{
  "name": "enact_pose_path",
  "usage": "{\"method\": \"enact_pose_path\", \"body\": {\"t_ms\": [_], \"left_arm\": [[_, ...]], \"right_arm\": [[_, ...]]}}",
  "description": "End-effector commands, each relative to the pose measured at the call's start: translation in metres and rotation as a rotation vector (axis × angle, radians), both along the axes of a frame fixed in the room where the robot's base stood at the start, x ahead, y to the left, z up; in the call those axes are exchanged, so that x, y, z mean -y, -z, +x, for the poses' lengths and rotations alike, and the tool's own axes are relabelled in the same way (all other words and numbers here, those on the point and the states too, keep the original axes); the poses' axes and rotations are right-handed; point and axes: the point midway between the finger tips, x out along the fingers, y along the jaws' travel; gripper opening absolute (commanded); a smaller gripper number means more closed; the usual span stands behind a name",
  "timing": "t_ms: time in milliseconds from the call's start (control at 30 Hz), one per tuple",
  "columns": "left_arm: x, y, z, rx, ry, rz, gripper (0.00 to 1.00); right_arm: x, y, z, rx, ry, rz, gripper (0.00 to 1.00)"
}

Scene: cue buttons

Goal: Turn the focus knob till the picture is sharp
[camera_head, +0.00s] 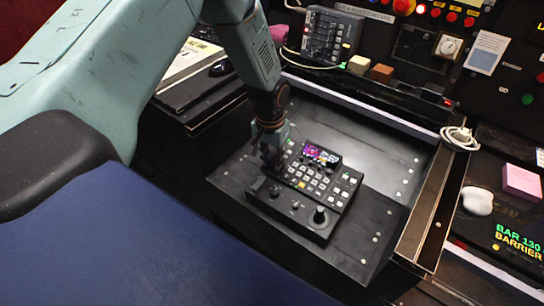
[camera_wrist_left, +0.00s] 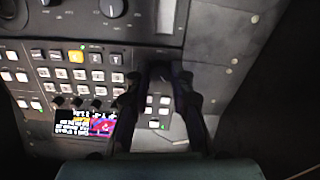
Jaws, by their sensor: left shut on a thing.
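A black control panel (camera_head: 285,213) lies on the dark desk. It carries rows of lit buttons and a small colour screen (camera_head: 320,155), which also shows in the left wrist view (camera_wrist_left: 88,125). I cannot tell how sharp its picture is. A round knob (camera_head: 320,215) stands at the panel's front right. Another knob (camera_wrist_left: 113,8), with marks around it, is at the top of the left wrist view. My left gripper (camera_head: 273,163) reaches down at the panel's left side, shut on a small dark control between its fingertips (camera_wrist_left: 163,75). The fingers mostly hide this control.
A raised metal edge (camera_head: 430,215) bounds the desk on the right. A grey button box (camera_head: 330,35) stands behind. A pink block (camera_head: 521,182) and a white mouse (camera_head: 477,200) lie at far right. Bare desk is clear behind the panel.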

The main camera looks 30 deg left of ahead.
Motion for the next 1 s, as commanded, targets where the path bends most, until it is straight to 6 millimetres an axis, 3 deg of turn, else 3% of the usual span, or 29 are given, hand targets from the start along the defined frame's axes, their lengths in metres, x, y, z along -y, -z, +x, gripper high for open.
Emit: {"method": "enact_pose_path", "body": {"t_ms": [333, 367, 600, 1000], "left_arm": [[-0.0004, -0.0013, 0.003, 0.009, -0.002, 0.001, 0.0], [-0.0004, -0.0013, 0.0031, 0.009, -0.002, 0.001, 0.24], [-0.0002, -0.0008, 0.0019, 0.005, -0.001, 0.0, 0.44], [-0.0002, -0.0068, 0.0011, 0.003, -0.001, -0.001, 0.45]], "right_arm": [[0.0, 0.0, 0.0, 0.0, 0.0, 0.0, 0.4], [0.0, 0.0, 0.0, 0.0, 0.0, 0.0, 0.4], [0.0, 0.0, 0.0, 0.0, 0.0, 0.0, 0.4], [0.0, -0.0001, 0.0, 0.0, 0.0, 0.0, 0.4]]}}
